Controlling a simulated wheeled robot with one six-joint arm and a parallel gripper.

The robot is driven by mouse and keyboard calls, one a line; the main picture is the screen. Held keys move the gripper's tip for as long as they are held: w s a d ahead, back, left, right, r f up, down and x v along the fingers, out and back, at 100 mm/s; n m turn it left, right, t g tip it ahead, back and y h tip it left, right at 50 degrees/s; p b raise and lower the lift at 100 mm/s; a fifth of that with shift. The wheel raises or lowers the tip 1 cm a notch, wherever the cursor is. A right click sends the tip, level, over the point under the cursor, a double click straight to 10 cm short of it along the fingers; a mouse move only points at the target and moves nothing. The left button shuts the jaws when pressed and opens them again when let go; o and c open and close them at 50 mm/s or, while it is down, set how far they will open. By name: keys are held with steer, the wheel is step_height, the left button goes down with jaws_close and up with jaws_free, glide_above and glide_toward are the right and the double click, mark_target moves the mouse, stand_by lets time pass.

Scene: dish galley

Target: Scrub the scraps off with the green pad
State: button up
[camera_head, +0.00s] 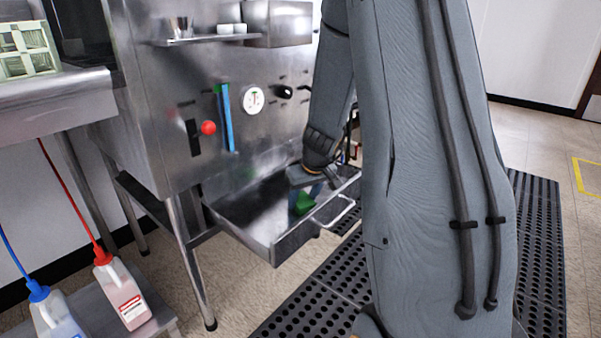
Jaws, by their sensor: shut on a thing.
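A green pad (304,203) shows below my gripper (304,188), inside the open steel drawer (250,222) under the machine. My gripper is shut on the pad, at the right part of the drawer near its front handle. The fingers are small and partly dark here. The drawer floor is dark and shiny, and I cannot make out separate scraps on it. My arm hides the drawer's far right corner.
The steel machine front (170,130) carries a red knob (208,128), a blue strip (225,117) and a round gauge (252,100). The drawer handle (335,211) sticks out in front. Two jugs (122,292) stand on a low shelf at left. Black perforated matting (310,300) covers the floor.

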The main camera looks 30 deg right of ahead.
steer(key=shift+d+r+p, duration=0.15)
steer(key=shift+r+p, duration=1.7)
steer(key=shift+r, duration=0.15)
steer(key=shift+d+r+p, duration=0.15)
steer(key=shift+r+p, duration=1.65)
steer(key=shift+r, duration=0.2)
